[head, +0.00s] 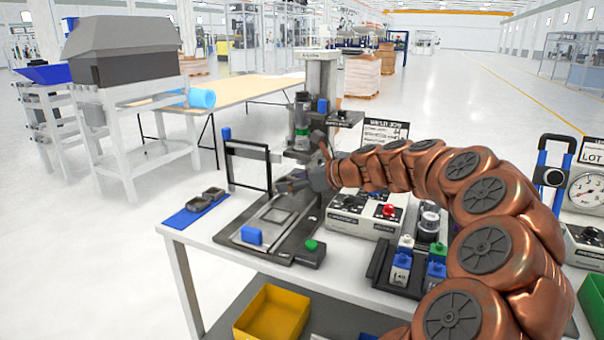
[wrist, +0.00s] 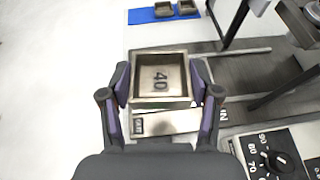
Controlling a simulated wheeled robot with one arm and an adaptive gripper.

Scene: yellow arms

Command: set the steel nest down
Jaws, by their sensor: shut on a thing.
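The steel nest (wrist: 160,103) is a square, open metal tray marked "40" on its floor. In the wrist view my gripper (wrist: 161,82) is shut on it, one finger on each side. It appears level, above the dark fixture plate; the gap below it cannot be judged. In the head view my gripper (head: 291,184) is over the far part of the fixture plate (head: 243,251), beside the press column, and the nest is hard to make out there.
A blue mat (head: 187,216) with two small dark trays (head: 207,197) lies left of the fixture. A black upright frame (head: 230,160), a blue block (head: 251,236) and a green button (head: 311,245) are close by. A control box (head: 352,218) stands right.

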